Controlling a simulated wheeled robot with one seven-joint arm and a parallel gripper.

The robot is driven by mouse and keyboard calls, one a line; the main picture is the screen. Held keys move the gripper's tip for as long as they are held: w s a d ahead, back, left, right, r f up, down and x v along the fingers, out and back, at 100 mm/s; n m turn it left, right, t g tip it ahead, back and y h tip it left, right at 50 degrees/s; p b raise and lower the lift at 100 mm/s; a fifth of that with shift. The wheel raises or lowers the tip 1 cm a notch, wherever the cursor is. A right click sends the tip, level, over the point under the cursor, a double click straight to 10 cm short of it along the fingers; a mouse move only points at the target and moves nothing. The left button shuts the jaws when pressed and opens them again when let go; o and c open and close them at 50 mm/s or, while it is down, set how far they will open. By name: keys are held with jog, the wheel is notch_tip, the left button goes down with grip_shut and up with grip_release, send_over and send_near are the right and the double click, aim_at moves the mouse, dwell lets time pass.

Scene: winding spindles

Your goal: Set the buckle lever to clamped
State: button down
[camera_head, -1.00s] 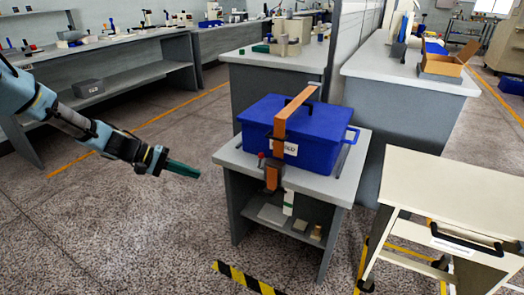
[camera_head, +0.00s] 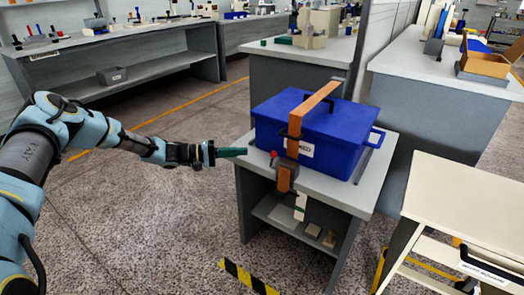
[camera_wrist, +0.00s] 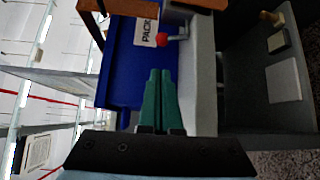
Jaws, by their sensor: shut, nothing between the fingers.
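The buckle lever (camera_head: 273,154) has a red knob and sits at the front of the blue box, beside the orange strap (camera_head: 294,125). In the wrist view the red knob (camera_wrist: 163,41) is ahead of my fingertips, on a short grey lever arm. The blue box (camera_head: 335,132) stands on a small grey table (camera_head: 345,192), with the strap over its lid and hanging down its front. My gripper (camera_head: 245,151) is shut and empty, its green fingers pointing right at the lever, a short gap away. It also shows in the wrist view (camera_wrist: 160,75).
A shelf (camera_head: 290,222) under the table holds small blocks. A cream cart (camera_head: 465,205) stands at the right. Grey benches (camera_head: 300,80) stand behind. Open floor (camera_head: 165,230) lies to the left of the table.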

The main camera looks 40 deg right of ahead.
aim_at(273, 159)
jog(key=p+x, duration=0.1)
jog(key=x, duration=0.8)
jog(key=shift+s+d+p, duration=0.2)
jog(key=shift+d+p, duration=0.1)
jog(key=shift+d, duration=0.05)
jog(key=shift+a+f+b, duration=0.1)
jog(key=shift+f+b, duration=0.05)
jog(key=shift+b, duration=0.3)
